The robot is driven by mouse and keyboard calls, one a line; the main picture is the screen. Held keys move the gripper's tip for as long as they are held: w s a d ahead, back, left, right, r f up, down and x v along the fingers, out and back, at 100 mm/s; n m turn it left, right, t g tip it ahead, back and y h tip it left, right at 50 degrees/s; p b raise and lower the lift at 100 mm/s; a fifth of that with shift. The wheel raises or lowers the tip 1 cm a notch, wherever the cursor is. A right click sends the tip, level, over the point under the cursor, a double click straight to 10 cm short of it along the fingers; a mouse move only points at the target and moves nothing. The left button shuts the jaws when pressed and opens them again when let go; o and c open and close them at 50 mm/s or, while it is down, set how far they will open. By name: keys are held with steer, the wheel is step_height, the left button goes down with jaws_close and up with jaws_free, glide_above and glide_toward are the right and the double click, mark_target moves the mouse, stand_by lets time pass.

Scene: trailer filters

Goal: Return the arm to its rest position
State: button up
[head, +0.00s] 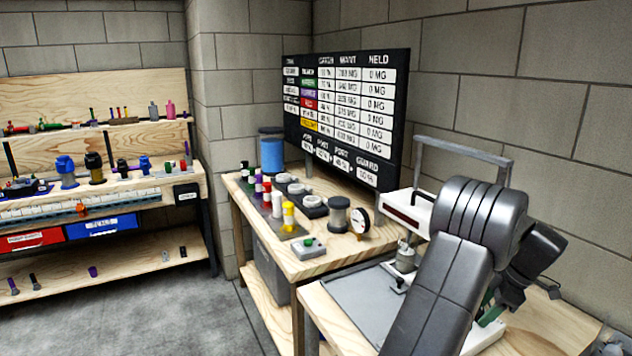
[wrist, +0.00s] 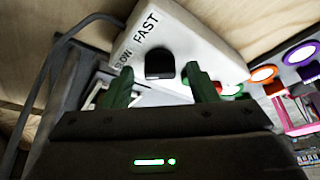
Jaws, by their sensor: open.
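My arm (head: 450,260) is raised and bent at the right of the head view, over the near wooden bench. My gripper (wrist: 158,78) shows in the wrist view with its two green fingers apart and nothing between them. A white control box (wrist: 195,40) marked SLOW and FAST, with a black knob (wrist: 160,65), lies just beyond the fingertips. I cannot tell whether the fingers touch it. In the head view the arm hides most of the gripper; a little green shows beside the forearm.
The near bench (head: 335,315) carries a grey tray (head: 365,300) and a white machine with a grey handle (head: 465,148). Colored bottles and a gauge (head: 361,221) stand on the bench behind. A data board (head: 345,115) stands by the wall. Open floor (head: 215,315) lies left.

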stand_by(0.4)
steer(key=v, duration=1.3)
steer(key=x, duration=1.3)
steer(key=shift+f+m, duration=0.15)
steer(key=shift+m, duration=0.15)
steer(key=m, duration=0.2)
steer(key=m+t, duration=0.1)
steer(key=shift+s+a+m+h, duration=0.15)
steer(key=shift+m+h, duration=0.25)
steer(key=m, duration=0.1)
steer(key=m+t+h, duration=0.1)
steer(key=m, duration=0.1)
steer(key=m+p, duration=0.1)
steer(key=shift+s+a+r+m+t, duration=0.1)
steer(key=shift+a+r+m+t, duration=0.05)
steer(key=shift+r+m+t, duration=0.15)
steer(key=m+h+p, duration=0.2)
steer(key=m+p, duration=0.2)
steer(key=shift+a, duration=0.2)
steer(key=m+h+p, duration=0.1)
steer(key=m+p, duration=0.2)
steer(key=p, duration=0.1)
steer(key=shift+p, duration=0.3)
steer(key=shift+s+r+b, duration=0.25)
steer(key=shift+r+b, duration=0.1)
steer(key=shift+r, duration=0.2)
